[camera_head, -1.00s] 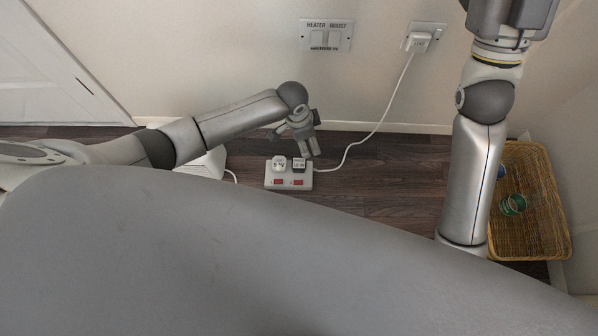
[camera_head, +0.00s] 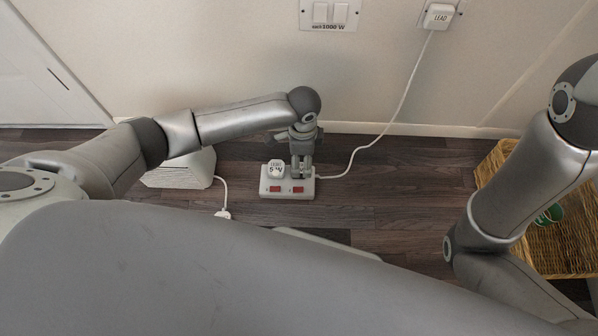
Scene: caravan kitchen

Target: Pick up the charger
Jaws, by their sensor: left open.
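A white cord runs from the strip to a wall plug (camera_head: 438,17). A white box-like thing (camera_head: 184,172) stands left of the strip; a second cord ends in a loose plug (camera_head: 223,214). A wicker basket (camera_head: 495,165) stands at right.

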